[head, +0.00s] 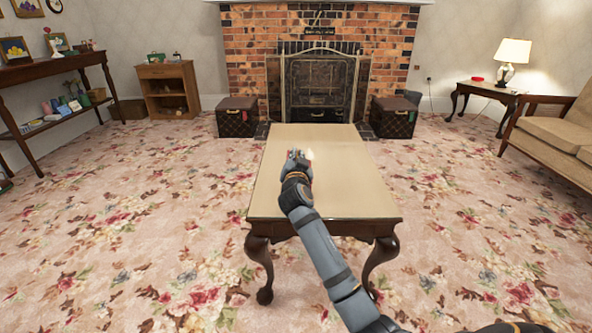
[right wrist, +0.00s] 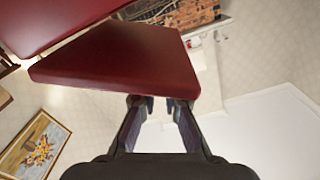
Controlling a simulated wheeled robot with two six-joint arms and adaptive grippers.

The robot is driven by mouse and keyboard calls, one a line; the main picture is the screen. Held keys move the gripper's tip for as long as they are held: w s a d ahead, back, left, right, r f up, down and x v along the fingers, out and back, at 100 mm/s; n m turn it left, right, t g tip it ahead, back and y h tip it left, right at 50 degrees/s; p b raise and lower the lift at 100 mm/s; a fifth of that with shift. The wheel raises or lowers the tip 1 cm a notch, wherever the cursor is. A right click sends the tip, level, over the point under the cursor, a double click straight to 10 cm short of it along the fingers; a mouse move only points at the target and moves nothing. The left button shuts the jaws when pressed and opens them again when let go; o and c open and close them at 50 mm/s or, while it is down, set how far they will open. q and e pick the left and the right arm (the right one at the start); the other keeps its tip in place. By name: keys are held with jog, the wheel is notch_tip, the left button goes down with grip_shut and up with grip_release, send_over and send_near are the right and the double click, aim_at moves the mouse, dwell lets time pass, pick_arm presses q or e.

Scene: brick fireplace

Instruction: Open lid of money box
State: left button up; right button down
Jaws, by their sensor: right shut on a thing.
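The money box shows in the right wrist view as two glossy dark red panels. The nearer panel, which looks like the lid (right wrist: 125,65), has its edge at my right gripper's fingers (right wrist: 153,104). The other red panel (right wrist: 45,20) lies at the upper left, with a narrow gap between the two. In the head view my right gripper (head: 299,157) is over the table, shut on the lid, and it hides nearly all of the box. Only small red bits show beside the fingers. My left gripper is not in view.
The beige-topped table (head: 345,195) is otherwise bare. Behind it are a brick fireplace (head: 245,45) and two dark boxes, left (head: 237,120) and right (head: 393,119). A sofa (head: 550,150) stands at the right, a side table (head: 75,62) at the left. The floral carpet is clear around the table.

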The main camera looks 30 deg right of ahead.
jog(key=m, duration=0.1)
jog(key=s+d+m+b, duration=0.1)
jog(key=d+m+b, duration=0.1)
jog(key=shift+s+d+r+m, duration=0.15)
jog(key=shift+r+m, duration=0.2)
jog(key=shift+m, duration=0.05)
jog(key=shift+s+d+m+b, duration=0.45)
jog(key=shift+d+m+b, duration=0.3)
jog(key=shift+m, duration=0.45)
jog(key=shift+s+d+m+b, duration=0.3)
jog(key=shift+d+m+b, duration=0.2)
jog(key=shift+m, duration=0.4)
jog(key=c, duration=1.4)
grip_release()
jog(key=shift+c, duration=0.2)
